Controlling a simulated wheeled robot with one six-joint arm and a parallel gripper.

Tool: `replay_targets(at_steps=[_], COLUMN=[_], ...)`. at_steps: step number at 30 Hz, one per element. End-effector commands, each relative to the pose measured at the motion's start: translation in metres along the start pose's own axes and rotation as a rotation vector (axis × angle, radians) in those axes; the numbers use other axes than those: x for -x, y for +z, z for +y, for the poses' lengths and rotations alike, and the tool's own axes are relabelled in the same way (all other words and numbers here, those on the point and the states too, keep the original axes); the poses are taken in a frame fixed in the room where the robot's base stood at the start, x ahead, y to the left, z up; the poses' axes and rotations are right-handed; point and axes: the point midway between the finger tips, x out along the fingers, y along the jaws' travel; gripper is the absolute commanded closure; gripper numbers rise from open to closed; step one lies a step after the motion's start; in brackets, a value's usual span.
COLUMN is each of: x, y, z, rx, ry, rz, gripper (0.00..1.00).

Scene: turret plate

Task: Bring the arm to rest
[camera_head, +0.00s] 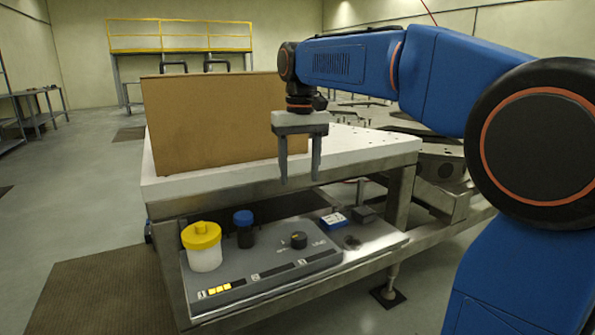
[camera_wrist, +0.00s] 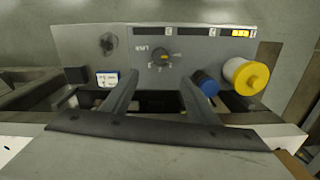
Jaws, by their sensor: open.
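My gripper (camera_head: 300,181) hangs fingers-down from my blue arm, in front of the white table top's edge and above the grey panel shelf. Its two fingers are apart with nothing between them. In the wrist view my gripper (camera_wrist: 158,90) also shows open and empty, with the panel beyond the fingertips. My arm reaches in from the right, bent above the table.
A brown board (camera_head: 212,120) stands upright on the white table (camera_head: 375,150). The lower panel (camera_head: 262,272) bears a yellow-lidded white jar (camera_head: 203,248), a dark blue-capped jar (camera_head: 244,230), a black knob (camera_head: 298,240) and a blue-and-white box (camera_head: 333,221).

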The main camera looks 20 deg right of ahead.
Motion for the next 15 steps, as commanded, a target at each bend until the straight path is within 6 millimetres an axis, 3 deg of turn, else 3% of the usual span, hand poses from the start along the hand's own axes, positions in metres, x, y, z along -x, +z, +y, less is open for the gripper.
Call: replay_targets(at_steps=[8, 15], x=[-0.003, -0.025], y=[0.01, 0.065], z=[0.003, 0.019], rx=[-0.001, -0.006], ry=[-0.001, -0.004], rz=[0.012, 0.087], gripper=[0.46, 0.46])
